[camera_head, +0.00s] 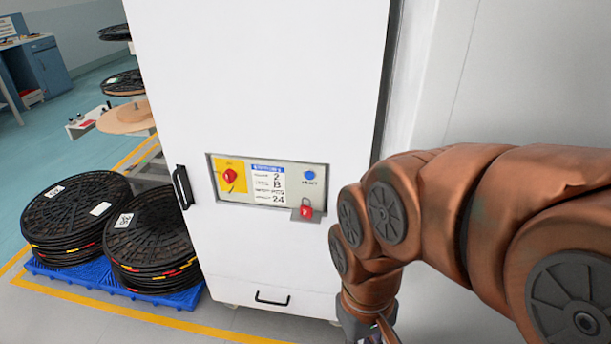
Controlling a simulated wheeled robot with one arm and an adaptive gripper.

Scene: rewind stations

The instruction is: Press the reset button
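A round blue button (309,174) sits at the upper right of the control panel (291,173) on a white cabinet. Small lettering under it is too small to read surely. The panel also has a red rotary switch (229,176) on a yellow plate at its left and a printed label (268,183) in the middle. My gripper (384,334) is at the bottom of the view, below and to the right of the panel, apart from the button. Its fingertips are cut off by the frame edge.
The white cabinet (255,80) has a black side handle (182,187) and a lower handle (272,299). Stacks of black reels (75,212) stand on blue pallets (90,274) at left. Yellow lines mark the floor. A blue cabinet (48,68) stands far left.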

